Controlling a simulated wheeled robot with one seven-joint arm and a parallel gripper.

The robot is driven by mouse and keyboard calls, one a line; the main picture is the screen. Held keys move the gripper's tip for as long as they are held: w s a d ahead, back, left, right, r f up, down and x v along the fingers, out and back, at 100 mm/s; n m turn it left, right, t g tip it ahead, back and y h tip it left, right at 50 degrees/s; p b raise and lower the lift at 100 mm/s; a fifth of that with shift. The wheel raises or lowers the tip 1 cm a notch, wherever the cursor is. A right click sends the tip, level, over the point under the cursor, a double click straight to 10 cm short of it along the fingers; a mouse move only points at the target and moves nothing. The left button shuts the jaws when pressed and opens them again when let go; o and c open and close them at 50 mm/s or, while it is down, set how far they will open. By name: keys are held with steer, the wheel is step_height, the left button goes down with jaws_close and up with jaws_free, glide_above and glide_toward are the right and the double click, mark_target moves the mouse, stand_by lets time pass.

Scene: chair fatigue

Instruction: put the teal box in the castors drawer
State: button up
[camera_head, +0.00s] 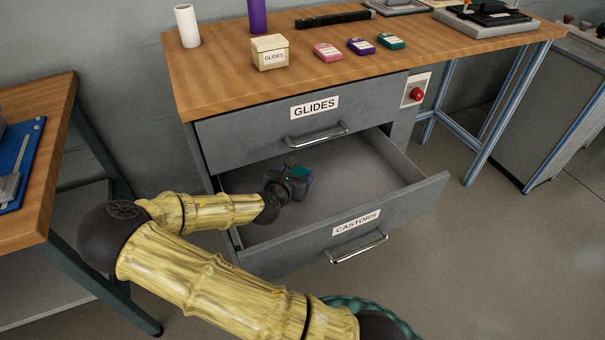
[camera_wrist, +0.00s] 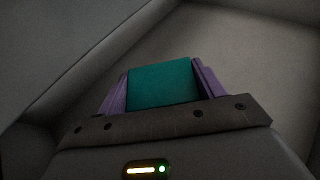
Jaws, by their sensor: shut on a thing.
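The castors drawer (camera_head: 412,208) is pulled open below the closed GLIDES drawer (camera_head: 248,127). My gripper (camera_head: 298,178) reaches into the left part of the open drawer. In the wrist view my gripper (camera_wrist: 162,90) has its purple fingers shut on the teal box (camera_wrist: 163,82), one finger on each side. Only a small patch of the teal box (camera_head: 300,171) shows in the head view; my gripper hides the rest. Grey drawer surfaces surround it in the wrist view. I cannot tell whether the box touches the drawer floor.
On the wooden bench top (camera_head: 215,85) stand a cream GLIDES box (camera_head: 270,52), a pink box (camera_head: 327,52), a purple box (camera_head: 361,46) and another teal-green box (camera_head: 390,41). A red button (camera_head: 417,94) is right of the drawers. The drawer's right part is empty.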

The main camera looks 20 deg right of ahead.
mark_target(302, 169)
steer(key=shift+x, duration=1.05)
steer(key=shift+d+f, duration=0.1)
steer(key=shift+f, duration=0.05)
steer(key=shift+w+d+f+b, duration=1)
steer(key=shift+w+f, duration=0.15)
steer(key=shift+f, duration=0.05)
steer(key=shift+r, duration=0.1)
steer(key=o, duration=1.1)
steer(key=shift+c, duration=0.2)
